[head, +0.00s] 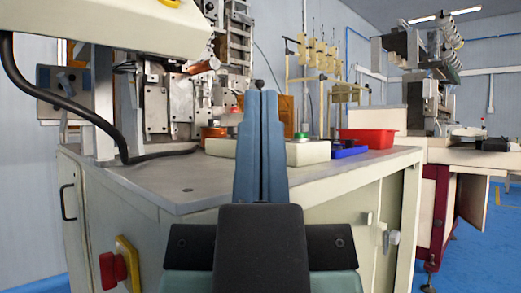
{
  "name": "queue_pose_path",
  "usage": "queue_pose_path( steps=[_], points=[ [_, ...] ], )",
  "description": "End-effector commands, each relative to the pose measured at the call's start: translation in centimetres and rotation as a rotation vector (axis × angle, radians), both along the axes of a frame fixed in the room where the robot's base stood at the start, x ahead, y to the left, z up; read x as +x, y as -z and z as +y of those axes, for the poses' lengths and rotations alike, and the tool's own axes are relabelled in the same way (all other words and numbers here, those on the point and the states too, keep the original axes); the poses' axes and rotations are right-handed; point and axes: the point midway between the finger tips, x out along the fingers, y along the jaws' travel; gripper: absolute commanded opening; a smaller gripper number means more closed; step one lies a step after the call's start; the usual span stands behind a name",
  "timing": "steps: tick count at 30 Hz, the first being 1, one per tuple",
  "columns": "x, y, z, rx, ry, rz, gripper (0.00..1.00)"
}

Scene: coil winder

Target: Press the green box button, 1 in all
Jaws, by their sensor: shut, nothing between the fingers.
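A small green button (302,136) sits on top of a low cream box (308,152) on the grey worktop, just right of the picture's middle. My gripper (259,98) is in the centre of the head view, its two blue fingers together with nothing between them. It points away over the worktop's front. In the picture, the fingertips are left of the green button and apart from it. I cannot tell the depth gap between fingertips and button.
A copper-coloured coil (214,132) lies left of my fingers. The winding machine (165,100) and a black cable (75,115) stand left. A red stop button (112,270) is on the cabinet front.

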Motion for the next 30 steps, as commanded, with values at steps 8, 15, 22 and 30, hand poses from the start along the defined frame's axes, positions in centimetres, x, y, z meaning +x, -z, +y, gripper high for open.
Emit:
queue_pose_path(
  steps=[8,15,22,30],
  points=[
    [0.0,0.0,0.0,0.0,0.0,0.0,0.0],
    [0.0,-0.8,0.0,0.0,0.0,0.0,0.0],
    [0.0,-5.6,0.0,0.0,0.0,0.0,0.0],
    [0.0,-12.5,0.0,0.0,0.0,-0.001,0.0]
  ],
)
